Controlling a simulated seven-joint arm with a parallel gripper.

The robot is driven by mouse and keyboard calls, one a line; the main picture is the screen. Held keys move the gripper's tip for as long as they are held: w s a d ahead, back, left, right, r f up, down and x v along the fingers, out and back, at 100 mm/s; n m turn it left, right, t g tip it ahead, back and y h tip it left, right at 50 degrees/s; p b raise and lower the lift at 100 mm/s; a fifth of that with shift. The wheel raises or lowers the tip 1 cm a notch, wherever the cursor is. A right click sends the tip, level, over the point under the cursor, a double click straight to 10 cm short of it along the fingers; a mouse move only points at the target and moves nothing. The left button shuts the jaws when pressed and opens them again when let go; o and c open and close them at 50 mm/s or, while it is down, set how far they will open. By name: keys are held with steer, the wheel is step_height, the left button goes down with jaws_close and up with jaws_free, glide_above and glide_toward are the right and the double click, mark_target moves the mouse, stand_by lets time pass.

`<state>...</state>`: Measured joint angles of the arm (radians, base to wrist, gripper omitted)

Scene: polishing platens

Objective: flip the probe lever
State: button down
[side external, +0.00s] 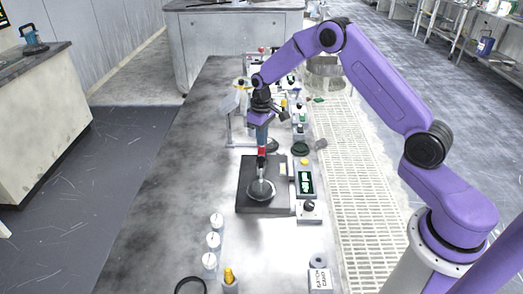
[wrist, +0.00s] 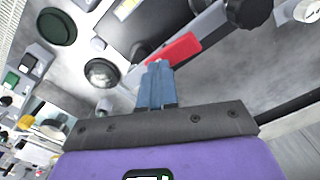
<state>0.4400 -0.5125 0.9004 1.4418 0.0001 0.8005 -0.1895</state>
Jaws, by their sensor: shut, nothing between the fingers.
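The probe lever looks like a grey bar with a red section (wrist: 178,48), running diagonally in the wrist view towards a black knob (wrist: 248,10). In the side view the red part (side external: 261,151) shows just under my gripper (side external: 261,141), above a dark square plate (side external: 246,203) with a round dish on it (side external: 261,190). My gripper's blue fingers (wrist: 157,66) are closed together, with nothing between them. Their tips overlap the bar beside the red section in the wrist view. I cannot tell whether they touch it.
A green-screened panel (side external: 305,183) and a knob box (side external: 309,209) stand right of the plate. Several white-topped cylinders (side external: 213,240) stand at the front left. A perforated white grating (side external: 372,215) lies to the right. The bench's left side (side external: 165,190) is bare.

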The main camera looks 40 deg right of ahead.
step_height(320, 180, up, 7)
steer(key=shift+f, duration=0.2)
stand_by(0.6)
steer(key=s+a+r+n, duration=0.2)
steer(key=s+a+r, duration=0.3)
steer(key=s, duration=0.4)
steer(key=s+a+r+n, duration=0.3)
steer(key=s+a, duration=0.4)
steer(key=s, duration=0.2)
steer(key=s+d+n, duration=0.2)
steer(key=s, duration=0.9)
steer(key=s+d+r+n, duration=0.1)
steer(key=s+d+n, duration=0.1)
steer(key=s, duration=1)
steer(key=shift+s+d+n, duration=0.15)
steer(key=shift+n, duration=0.15)
